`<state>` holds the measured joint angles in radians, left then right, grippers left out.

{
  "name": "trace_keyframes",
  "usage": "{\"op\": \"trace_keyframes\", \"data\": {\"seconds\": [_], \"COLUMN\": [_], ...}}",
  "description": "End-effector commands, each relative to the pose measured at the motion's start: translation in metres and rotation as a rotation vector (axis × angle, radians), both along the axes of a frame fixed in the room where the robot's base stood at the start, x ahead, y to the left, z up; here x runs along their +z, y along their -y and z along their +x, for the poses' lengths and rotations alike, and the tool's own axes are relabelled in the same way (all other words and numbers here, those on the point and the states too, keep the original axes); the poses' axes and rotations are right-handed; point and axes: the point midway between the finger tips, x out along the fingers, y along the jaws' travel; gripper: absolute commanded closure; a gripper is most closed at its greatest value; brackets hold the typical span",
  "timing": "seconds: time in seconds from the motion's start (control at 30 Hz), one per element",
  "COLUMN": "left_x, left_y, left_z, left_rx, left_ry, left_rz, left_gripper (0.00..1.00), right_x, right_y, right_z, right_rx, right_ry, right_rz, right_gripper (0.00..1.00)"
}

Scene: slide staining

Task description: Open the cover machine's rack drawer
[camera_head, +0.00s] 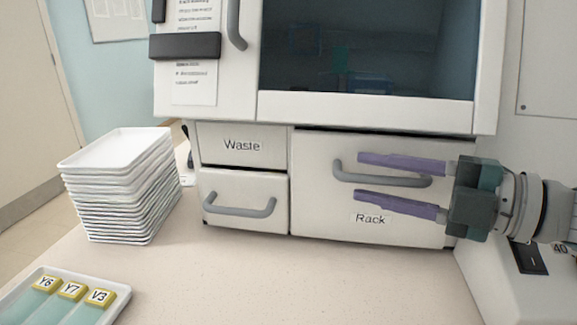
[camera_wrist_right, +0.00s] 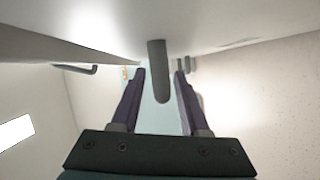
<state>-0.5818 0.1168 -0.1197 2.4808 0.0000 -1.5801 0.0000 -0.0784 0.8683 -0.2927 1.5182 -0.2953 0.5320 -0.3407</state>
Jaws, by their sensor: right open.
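The rack drawer (camera_head: 310,205) is the wide white front labelled "Rack" at the lower right of the cover machine (camera_head: 370,112); it looks shut. Its grey bar handle (camera_head: 382,181) runs across the front. My right gripper (camera_head: 357,177) comes in from the right with purple fingers open, one above and one below the handle. In the right wrist view the handle (camera_wrist_right: 159,75) sits between the open fingertips (camera_wrist_right: 160,78), with gaps on both sides. My left gripper is not in view.
A "Waste" drawer (camera_head: 241,146) and a lower drawer with a handle (camera_head: 240,207) are left of the rack drawer. White trays (camera_head: 115,190) are stacked at the left. A tray with labelled slides (camera_head: 122,291) lies front left. The counter before the drawer is clear.

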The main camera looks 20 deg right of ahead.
Motion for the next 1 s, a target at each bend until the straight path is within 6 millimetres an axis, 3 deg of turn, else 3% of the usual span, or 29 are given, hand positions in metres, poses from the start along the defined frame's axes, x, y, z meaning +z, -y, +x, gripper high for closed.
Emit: {"op": "trace_keyframes", "data": {"seconds": [0.07,0.43,1.0], "left_x": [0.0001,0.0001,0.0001], "left_y": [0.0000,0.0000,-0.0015], "left_z": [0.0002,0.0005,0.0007], "left_rx": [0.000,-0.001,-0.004], "left_ry": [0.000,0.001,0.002], "left_rz": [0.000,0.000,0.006], "left_gripper": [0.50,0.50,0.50], "right_x": [0.0000,0.0001,0.0002], "right_y": [0.0000,0.0001,0.0001], "right_z": [-0.0001,-0.0003,-0.0004], "right_rx": [0.000,0.001,0.001], "right_ry": [0.000,0.001,0.001], "right_rz": [0.000,-0.001,-0.001], "right_gripper": [0.57,0.99,1.00]}}
